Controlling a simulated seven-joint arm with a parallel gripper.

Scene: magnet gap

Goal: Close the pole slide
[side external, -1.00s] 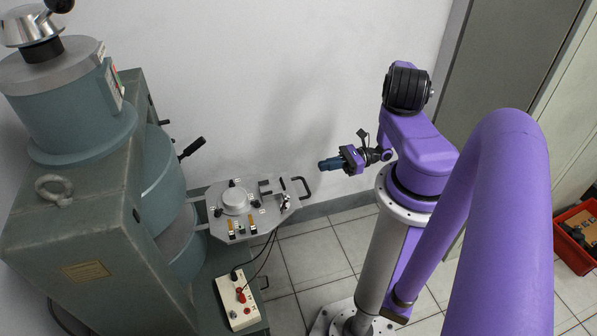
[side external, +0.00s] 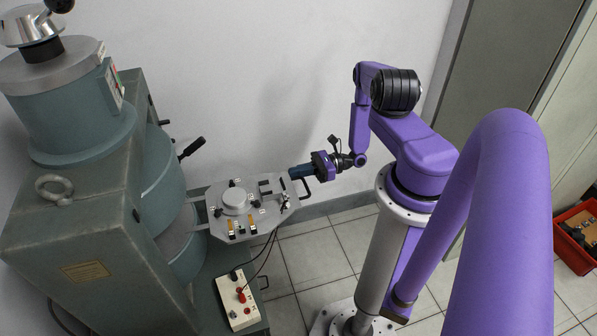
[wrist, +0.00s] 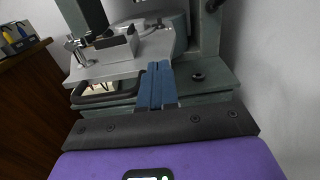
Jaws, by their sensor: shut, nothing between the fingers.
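The pole slide (side external: 262,217) is a grey metal plate drawn out to the right of the green magnet, level, with a round silver disc and small fittings on it. A black bow handle (side external: 307,187) stands at its right end. My gripper (side external: 292,173) is shut and empty, its blue fingers close to the handle end of the plate. In the wrist view the blue fingers (wrist: 156,66) are together, just right of the black handle (wrist: 105,94) and the slide plate (wrist: 98,71). I cannot tell whether they touch.
The large green magnet (side external: 80,220) stands at the left, with a black lever (side external: 192,148) near the wall. A white box (side external: 237,300) with cables sits below the plate. A red crate (side external: 577,237) is on the floor at the far right.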

